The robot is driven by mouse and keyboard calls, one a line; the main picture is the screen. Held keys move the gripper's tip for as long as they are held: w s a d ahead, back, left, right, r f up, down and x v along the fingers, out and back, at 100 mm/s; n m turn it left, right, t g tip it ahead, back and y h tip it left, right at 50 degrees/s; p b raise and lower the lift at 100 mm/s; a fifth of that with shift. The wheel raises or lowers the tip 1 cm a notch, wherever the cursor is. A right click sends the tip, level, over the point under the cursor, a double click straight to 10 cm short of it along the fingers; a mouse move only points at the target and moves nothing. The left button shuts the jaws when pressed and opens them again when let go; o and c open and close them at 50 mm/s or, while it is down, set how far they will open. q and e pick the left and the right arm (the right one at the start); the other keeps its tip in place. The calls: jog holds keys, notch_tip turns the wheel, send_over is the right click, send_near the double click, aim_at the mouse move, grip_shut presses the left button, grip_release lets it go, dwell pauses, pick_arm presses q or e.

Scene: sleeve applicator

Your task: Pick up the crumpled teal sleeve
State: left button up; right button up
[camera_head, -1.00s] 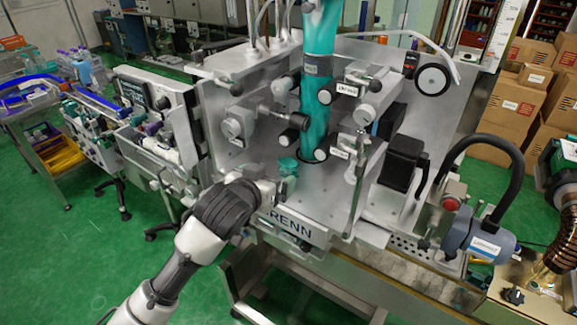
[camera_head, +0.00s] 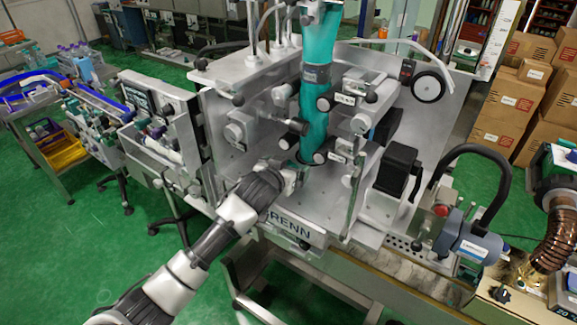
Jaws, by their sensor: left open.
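The crumpled teal sleeve is almost wholly hidden behind my left gripper (camera_head: 294,177) on the machine's metal deck, so I cannot tell whether the fingers touch it. My left gripper is open, reaching in from the lower left above the deck's front edge, just below the tube's lower end. A long smooth teal sleeve tube (camera_head: 318,60) runs down through the machine between black rollers into a round opening in the deck. My right gripper is out of view.
The sleeve machine (camera_head: 235,160) has knobs, rollers and a vertical rod (camera_head: 356,195) close around the gripper. A black motor block (camera_head: 396,168) and a blue-grey unit (camera_head: 467,237) with a black hose stand to the right. Cardboard boxes (camera_head: 505,105) are stacked behind.

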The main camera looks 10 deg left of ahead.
pick_arm(q)
jog(key=shift+w, duration=0.15)
jog(key=c, duration=1)
